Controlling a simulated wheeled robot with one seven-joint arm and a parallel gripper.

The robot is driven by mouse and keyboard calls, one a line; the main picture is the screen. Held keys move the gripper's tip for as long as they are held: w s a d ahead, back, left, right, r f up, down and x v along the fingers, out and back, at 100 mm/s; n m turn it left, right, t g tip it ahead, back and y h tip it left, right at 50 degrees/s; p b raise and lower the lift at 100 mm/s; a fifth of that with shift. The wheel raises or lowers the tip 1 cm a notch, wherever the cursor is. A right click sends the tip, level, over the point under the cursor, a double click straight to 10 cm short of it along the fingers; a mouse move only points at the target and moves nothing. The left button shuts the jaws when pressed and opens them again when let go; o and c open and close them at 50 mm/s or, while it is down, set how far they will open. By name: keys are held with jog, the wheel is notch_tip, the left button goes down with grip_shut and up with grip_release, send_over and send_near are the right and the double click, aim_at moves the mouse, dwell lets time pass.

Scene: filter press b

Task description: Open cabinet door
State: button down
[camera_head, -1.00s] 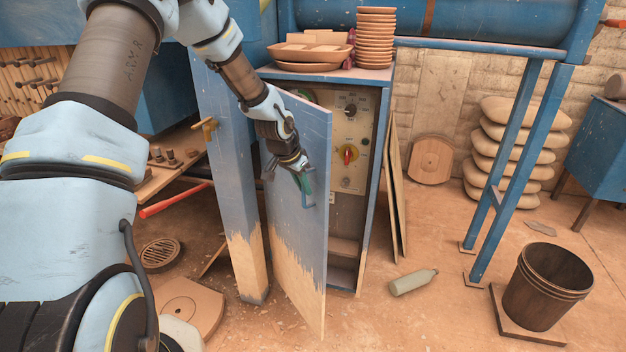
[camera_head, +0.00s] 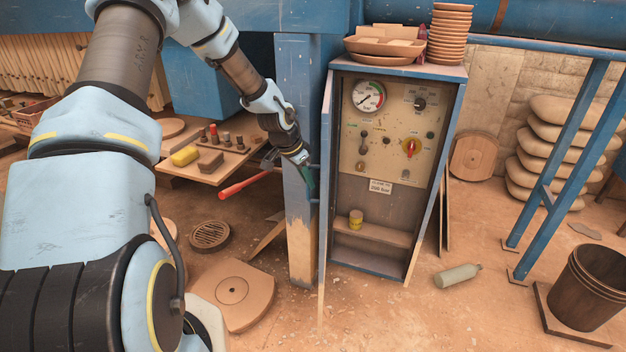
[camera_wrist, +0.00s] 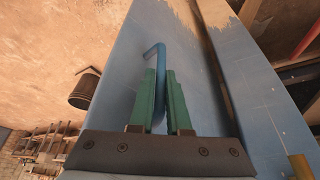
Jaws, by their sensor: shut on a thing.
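The blue cabinet (camera_head: 449,125) stands with its front uncovered. Its door (camera_head: 325,190) is swung wide to the left and shows almost edge-on in the head view. In the wrist view the door's blue face (camera_wrist: 122,75) fills the middle. My gripper (camera_head: 308,172) is at the door's outer face, left of the cabinet. In the wrist view its green fingers (camera_wrist: 161,100) are closed around the bent blue handle (camera_wrist: 154,52). The handle is mostly hidden in the head view.
Inside are a gauge panel (camera_head: 386,130) and a shelf with a small yellow pot (camera_head: 356,219). A blue post (camera_head: 299,200) stands close behind the door. A bottle (camera_head: 458,275) and bucket (camera_head: 585,285) are on the floor at right. Stacked bowls (camera_head: 449,35) sit on top.

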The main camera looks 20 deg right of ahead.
jog(key=shift+w+a, duration=0.1)
jog(key=shift+w, duration=0.05)
jog(key=c, duration=0.9)
grip_release()
jog(key=shift+r, duration=0.1)
jog(key=b+v, duration=0.2)
jog(key=v, duration=0.8)
jog(key=shift+a+r, duration=0.15)
jog(key=shift+r, duration=0.05)
